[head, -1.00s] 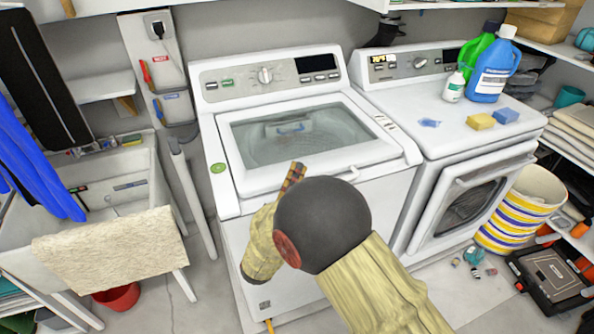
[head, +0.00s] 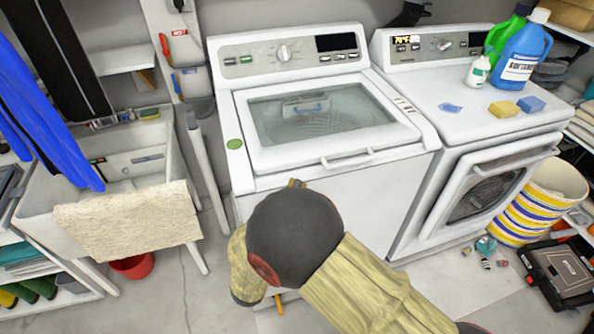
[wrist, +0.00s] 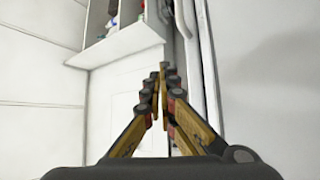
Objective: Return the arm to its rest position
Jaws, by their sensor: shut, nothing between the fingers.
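My gripper (wrist: 162,72) shows in the wrist view with its tan and black fingers brought together at the tips and nothing between them. In the head view my arm is folded low in front of the top-loading washer (head: 322,180). The dark round joint of my arm hides most of the gripper there, and only a small tip shows above it. The washer's lid (head: 340,163) is down.
A front-loading dryer (head: 430,210) stands right of the washer, with bottles and sponges on top. A sink (head: 100,190) with a beige towel (head: 130,222) is at left. A striped basket (head: 540,200) and a black case (head: 562,272) sit on the right floor.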

